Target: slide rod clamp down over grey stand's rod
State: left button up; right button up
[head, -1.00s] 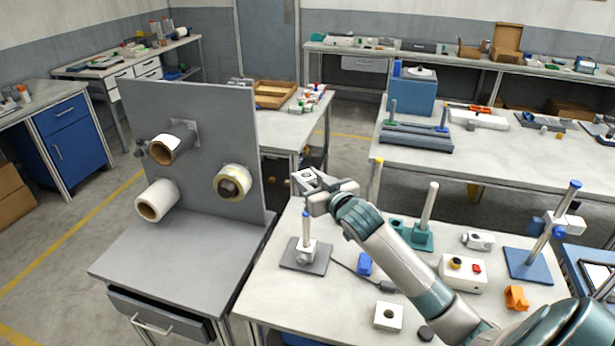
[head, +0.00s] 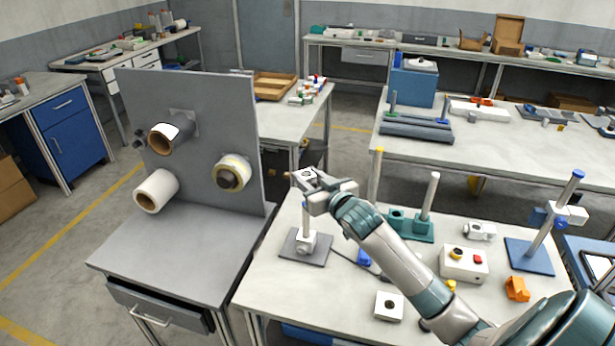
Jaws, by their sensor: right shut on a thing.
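The grey stand (head: 318,255) is on the near table, left side. Its thin upright rod (head: 306,222) rises from the flat grey base, and a white block sits low on it. My right gripper (head: 306,181) comes in from the lower right and is shut on the rod clamp (head: 309,173), a small pale block with a dark hole facing up. Clamp and gripper are directly over the rod in this view. The rod's top is hidden behind the gripper, so I cannot tell whether it is inside the clamp's hole. My left gripper is not in view.
A tall grey panel with film reels (head: 155,190) stands left. Right of the grey stand are a teal stand (head: 420,228), a yellow-tipped rod (head: 375,178), a white control box (head: 463,264) and a blue stand (head: 528,255). A white block (head: 388,306) lies near the front edge.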

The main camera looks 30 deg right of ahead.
jog(key=shift+f, duration=0.1)
jog(key=b, duration=0.3)
send_over(308, 219)
jog(key=shift+w+f, duration=0.2)
jog(key=shift+f, duration=2.2)
jog(key=shift+f, duration=0.15)
jog(key=shift+f+b, duration=1.05)
jog(key=shift+f, duration=1.25)
jog(key=shift+f, duration=0.2)
jog(key=shift+f+b, duration=1.25)
jog(key=shift+f, duration=1.1)
jog(key=shift+f, duration=0.15)
